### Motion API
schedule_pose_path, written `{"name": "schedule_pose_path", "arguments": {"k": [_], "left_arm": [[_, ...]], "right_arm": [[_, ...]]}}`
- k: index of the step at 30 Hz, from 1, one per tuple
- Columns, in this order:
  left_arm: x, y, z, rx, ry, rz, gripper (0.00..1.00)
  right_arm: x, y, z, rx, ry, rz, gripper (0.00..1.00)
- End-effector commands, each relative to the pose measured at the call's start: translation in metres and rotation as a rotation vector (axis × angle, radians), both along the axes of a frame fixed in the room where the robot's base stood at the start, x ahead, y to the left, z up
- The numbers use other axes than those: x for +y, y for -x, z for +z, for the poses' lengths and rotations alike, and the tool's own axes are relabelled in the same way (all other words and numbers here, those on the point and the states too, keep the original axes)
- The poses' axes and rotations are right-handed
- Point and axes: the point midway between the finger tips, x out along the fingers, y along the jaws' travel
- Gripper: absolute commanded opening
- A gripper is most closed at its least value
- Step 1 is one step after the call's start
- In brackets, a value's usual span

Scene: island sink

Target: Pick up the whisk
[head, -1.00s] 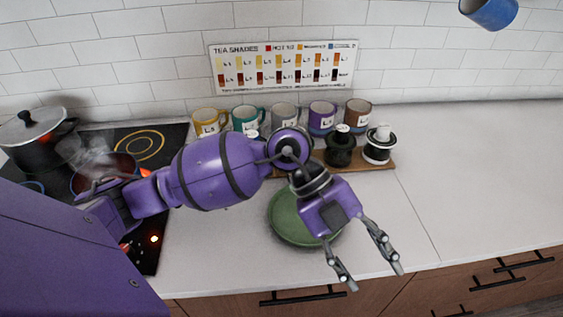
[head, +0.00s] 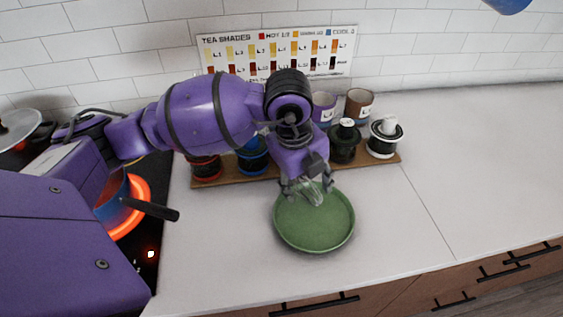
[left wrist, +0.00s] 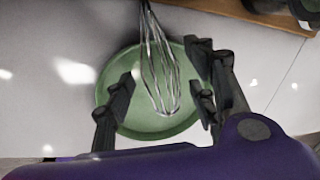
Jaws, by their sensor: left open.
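The whisk (left wrist: 152,48) shows in the left wrist view as a bundle of metal wires over the green plate (head: 315,232). Its rounded wire end lies over the plate, and its handle runs out of the top of that view. In the head view the whisk's wires (head: 312,193) show faintly at the plate's far edge, partly hidden by my gripper. My left gripper (head: 306,188) is open, pointing down above the far side of the plate. In the left wrist view the whisk lies between its spread fingers (left wrist: 162,72). I cannot tell whether they touch it. My right gripper is not in view.
A wooden board (head: 220,177) behind the plate holds several jars and lidded containers, including a black-and-white one (head: 382,140). Mugs (head: 358,105) stand behind it. A hot stove with a pot (head: 113,205) is at left. The counter (head: 480,160) at right is clear.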

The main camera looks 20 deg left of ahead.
Motion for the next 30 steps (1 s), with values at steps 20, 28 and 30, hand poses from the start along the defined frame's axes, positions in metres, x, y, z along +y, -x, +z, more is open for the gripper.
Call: {"name": "schedule_pose_path", "arguments": {"k": [20,28,30], "left_arm": [[-0.003,-0.004,-0.016,-0.003,0.002,-0.001,0.15],[-0.003,-0.004,-0.016,-0.003,0.002,-0.001,0.00],[-0.003,-0.004,-0.016,-0.003,0.002,-0.001,0.00]], "right_arm": [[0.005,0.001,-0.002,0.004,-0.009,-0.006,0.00],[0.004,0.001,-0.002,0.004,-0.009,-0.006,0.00],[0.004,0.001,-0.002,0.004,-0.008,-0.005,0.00]]}}
